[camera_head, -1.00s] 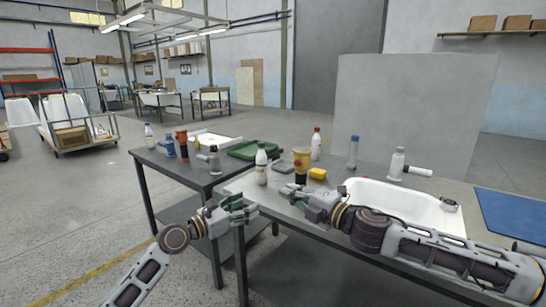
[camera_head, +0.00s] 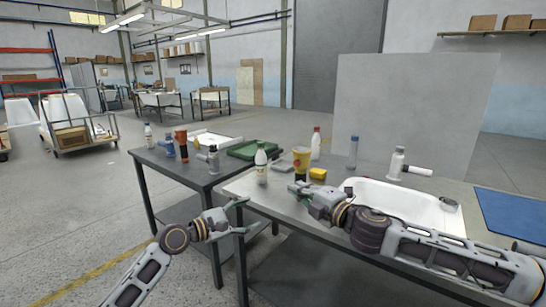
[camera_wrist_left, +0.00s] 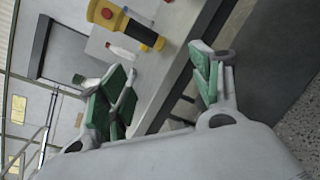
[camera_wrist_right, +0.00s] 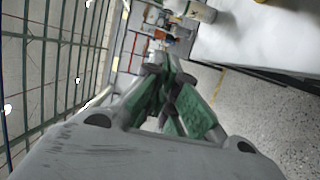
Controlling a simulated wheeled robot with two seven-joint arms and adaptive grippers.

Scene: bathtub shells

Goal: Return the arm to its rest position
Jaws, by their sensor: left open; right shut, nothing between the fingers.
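My left gripper (camera_head: 240,215) is in front of the near edges of the two tables, its fingers spread and nothing between them. Its green-padded fingers also show wide apart in the left wrist view (camera_wrist_left: 160,72). My right gripper (camera_head: 299,189) is over the front edge of the right table (camera_head: 262,205), left of the white tub (camera_head: 385,192). It is shut and empty. In the right wrist view its green-padded fingers (camera_wrist_right: 172,88) are close together.
The left table (camera_head: 163,173) holds several bottles and a green tray (camera_head: 250,150).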

